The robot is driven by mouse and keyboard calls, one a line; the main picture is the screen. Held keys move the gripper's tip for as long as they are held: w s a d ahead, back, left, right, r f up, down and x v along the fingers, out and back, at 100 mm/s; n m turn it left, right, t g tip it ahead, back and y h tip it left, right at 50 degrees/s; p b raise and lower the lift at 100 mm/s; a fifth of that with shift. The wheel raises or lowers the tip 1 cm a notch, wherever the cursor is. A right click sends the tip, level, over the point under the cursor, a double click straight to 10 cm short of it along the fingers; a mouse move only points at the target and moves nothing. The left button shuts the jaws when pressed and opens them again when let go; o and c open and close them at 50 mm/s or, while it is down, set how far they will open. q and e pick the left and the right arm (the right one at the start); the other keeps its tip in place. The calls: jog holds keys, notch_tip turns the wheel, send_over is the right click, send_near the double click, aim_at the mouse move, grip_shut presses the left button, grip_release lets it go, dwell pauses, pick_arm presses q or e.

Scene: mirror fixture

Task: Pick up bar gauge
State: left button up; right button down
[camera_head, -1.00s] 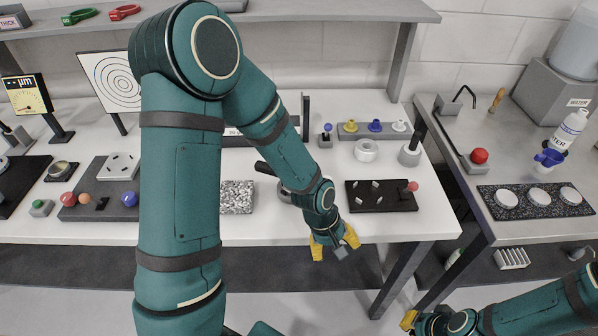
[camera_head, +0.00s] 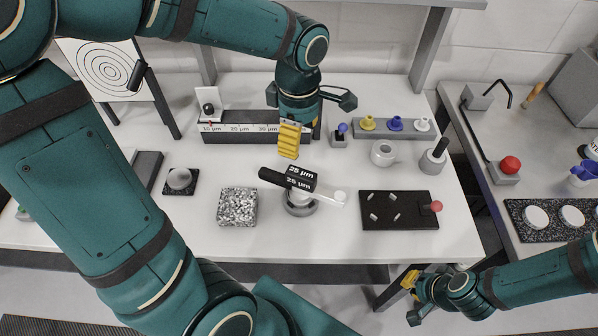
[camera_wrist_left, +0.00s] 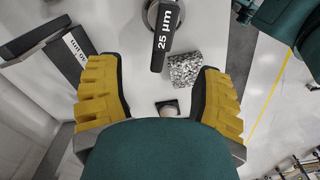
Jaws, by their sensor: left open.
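The likely bar gauge (camera_head: 278,178), a black-handled bar with white "25 µm" lettering and a pale far end, lies across a round grey stand (camera_head: 300,207) at mid-table. In the left wrist view the bar gauge (camera_wrist_left: 165,38) shows near the top, beyond the fingertips. My left gripper (camera_head: 300,140) is above and behind it in the head view, pointing down, apart from it. In the left wrist view my left gripper (camera_wrist_left: 160,72) is open and empty, with its yellow pads wide apart. My right gripper (camera_head: 412,296) is low at the right, off the table's front edge.
A dark rack (camera_head: 240,132) marked 10, 20 and 30 µm stands behind. A speckled block (camera_head: 237,206) is left of the stand, a black pegged plate (camera_head: 400,210) right. A white cup (camera_head: 383,153) stands behind that plate. The front table strip is clear.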

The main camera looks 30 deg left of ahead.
aim_at(299, 172)
pick_arm(q)
jog(key=f, duration=0.3)
jog(key=f+b, duration=0.1)
jog(key=f, duration=0.3)
jog(key=shift+s+d+f, duration=0.1)
jog(key=shift+s, duration=0.1)
jog(key=shift+s+d+f+b, duration=0.1)
jog(key=shift+f+b, duration=0.4)
jog(key=shift+f, duration=2.6)
grip_shut()
